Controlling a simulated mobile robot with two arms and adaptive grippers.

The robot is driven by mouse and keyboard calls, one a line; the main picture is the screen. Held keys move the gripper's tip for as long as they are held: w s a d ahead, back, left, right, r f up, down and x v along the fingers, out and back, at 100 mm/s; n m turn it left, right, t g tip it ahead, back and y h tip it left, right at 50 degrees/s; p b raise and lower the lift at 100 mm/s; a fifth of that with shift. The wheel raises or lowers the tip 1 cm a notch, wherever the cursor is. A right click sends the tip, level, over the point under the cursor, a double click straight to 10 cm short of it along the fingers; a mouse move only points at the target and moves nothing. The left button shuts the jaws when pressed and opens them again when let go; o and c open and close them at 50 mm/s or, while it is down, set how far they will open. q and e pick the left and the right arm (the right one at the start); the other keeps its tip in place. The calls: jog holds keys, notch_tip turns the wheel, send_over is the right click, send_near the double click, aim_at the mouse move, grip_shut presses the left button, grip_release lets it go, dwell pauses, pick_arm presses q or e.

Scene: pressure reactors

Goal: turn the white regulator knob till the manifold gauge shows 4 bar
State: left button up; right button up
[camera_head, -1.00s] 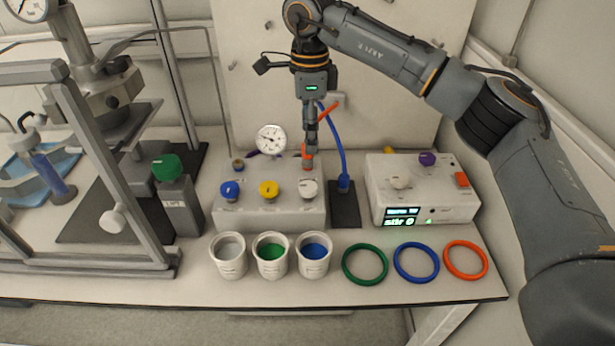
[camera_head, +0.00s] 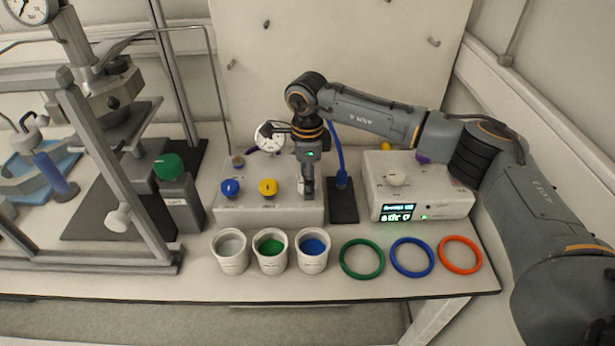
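The manifold (camera_head: 250,214) is a pale box on the bench with a blue knob (camera_head: 230,187), a yellow knob (camera_head: 268,187) and a white regulator knob at its right. My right gripper (camera_head: 307,194) points down at the white knob's place and hides nearly all of it. I cannot tell whether the fingers touch the knob or are shut on it. The round white manifold gauge (camera_head: 267,141) stands behind the box. My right wrist partly covers the gauge, and its reading is too small to tell. My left gripper is not in view.
Three cups, including a green-filled one (camera_head: 270,262), stand before the manifold. Green (camera_head: 344,269), blue and orange rings lie at the front right. A white stirrer box (camera_head: 393,181) stands right of the manifold. A metal frame with a reactor (camera_head: 107,90) fills the left.

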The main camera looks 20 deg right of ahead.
jog(key=c, duration=1.2)
jog(key=shift+o, duration=0.2)
jog(key=shift+m+b, duration=0.3)
jog(key=shift+m, duration=0.1)
jog(key=m+b, duration=0.1)
jog(key=m, duration=0.1)
jog(key=shift+f+m, duration=0.1)
jog(key=shift+m, duration=0.3)
jog(key=shift+m+b, duration=0.85)
jog(key=shift+m, duration=1.75)
